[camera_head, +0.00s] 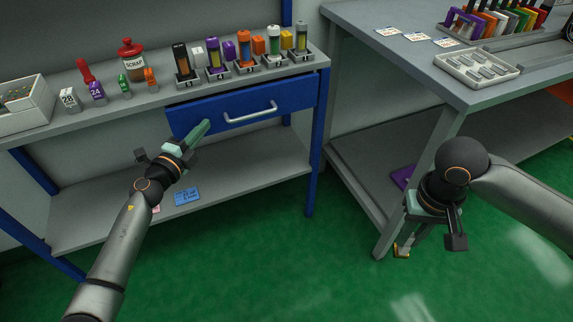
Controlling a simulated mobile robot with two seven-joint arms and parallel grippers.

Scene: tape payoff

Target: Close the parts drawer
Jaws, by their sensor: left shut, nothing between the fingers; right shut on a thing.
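The blue parts drawer (290,97) with a silver bar handle (252,113) sits under the grey bench top. Its front is close beneath the bench edge; I cannot tell whether a small gap remains behind it. My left gripper (206,126) is shut and empty, its tips at the left part of the drawer front, left of the handle. I cannot tell whether they touch. My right gripper (402,245) points down at the right, away from the drawer, shut on a small yellowish thing (401,253), mostly hidden.
A lower shelf (245,160) carries a blue card (187,196). A second table (400,65) stands right, near my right arm. Green floor lies open between.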

